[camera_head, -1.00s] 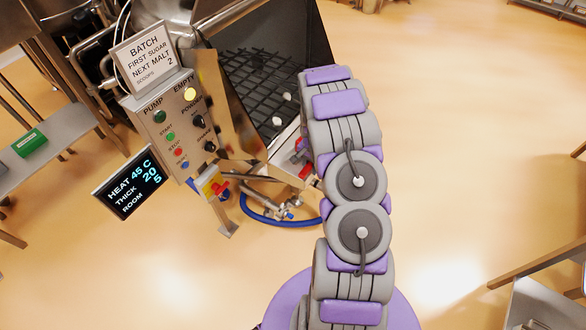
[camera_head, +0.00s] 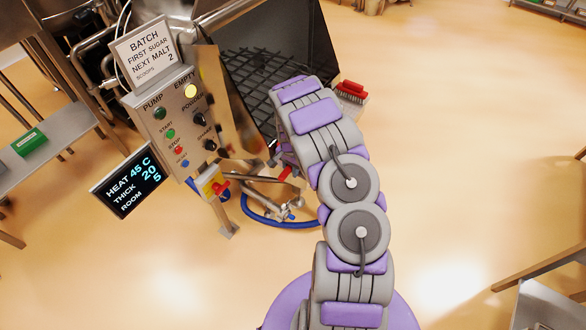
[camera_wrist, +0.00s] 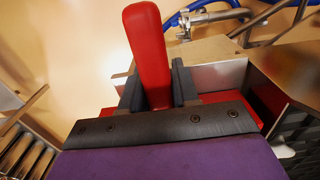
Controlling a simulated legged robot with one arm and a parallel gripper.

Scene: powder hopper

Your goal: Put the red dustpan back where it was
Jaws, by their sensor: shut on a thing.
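My gripper (camera_wrist: 157,88) is shut on the upright red handle of the dustpan (camera_wrist: 148,45) in the wrist view. The handle stands between the two dark fingers. More red shows behind and to the right of the fingers, partly hidden by the gripper's dark plate. In the head view, my arm covers most of the gripper. A small red part of the dustpan (camera_head: 286,173) shows low beside the hopper's front, left of my arm.
The steel hopper (camera_head: 320,40) has a dark grate. A red brush (camera_head: 351,90) sits on a small ledge at its right. The control panel (camera_head: 180,115) stands left. A blue hose (camera_head: 270,221) lies below.

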